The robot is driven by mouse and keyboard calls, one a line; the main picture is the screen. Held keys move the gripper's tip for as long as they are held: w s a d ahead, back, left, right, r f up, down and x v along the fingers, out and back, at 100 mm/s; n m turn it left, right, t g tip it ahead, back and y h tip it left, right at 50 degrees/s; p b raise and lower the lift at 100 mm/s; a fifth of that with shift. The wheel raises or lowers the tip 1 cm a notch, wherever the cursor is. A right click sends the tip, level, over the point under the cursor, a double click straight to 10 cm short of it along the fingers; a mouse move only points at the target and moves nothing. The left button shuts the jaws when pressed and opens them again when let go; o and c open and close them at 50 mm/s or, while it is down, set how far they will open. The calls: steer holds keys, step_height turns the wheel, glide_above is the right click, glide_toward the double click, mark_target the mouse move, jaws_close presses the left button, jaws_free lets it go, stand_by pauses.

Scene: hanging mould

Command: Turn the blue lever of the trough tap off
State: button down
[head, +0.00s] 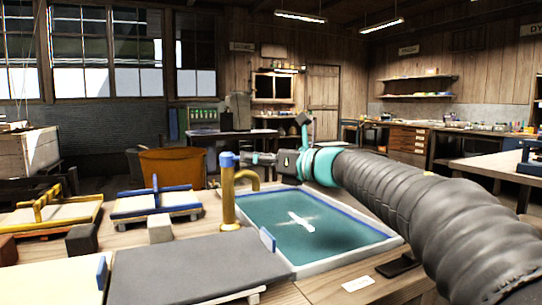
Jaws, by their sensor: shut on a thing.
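The brass tap (229,205) stands upright at the left edge of the trough, its spout curving right over the rim. Its blue lever (227,160) sits on top. The trough (385,243) has a pale rim and holds blue-green water with a white streak in the middle. My gripper (247,158) reaches in from the right at the height of the tap's top and is shut on the blue lever. The fingertips are small and dark here, and the exact contact is hard to see.
Blue-edged mould (157,208) and yellow-edged mould (58,213) lie on the bench to the left. A grey board (195,268) lies in front of the tap. A dark flat object (398,264) and a white label (358,284) lie at the trough's near right. An orange tub (172,168) stands behind.

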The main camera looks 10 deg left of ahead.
steer(key=shift+r, duration=0.1)
stand_by(0.3)
steer(key=c, duration=0.8)
jaws_free()
steer(key=shift+a, duration=0.1)
steer(key=v, duration=1.2)
steer(key=shift+w, duration=0.1)
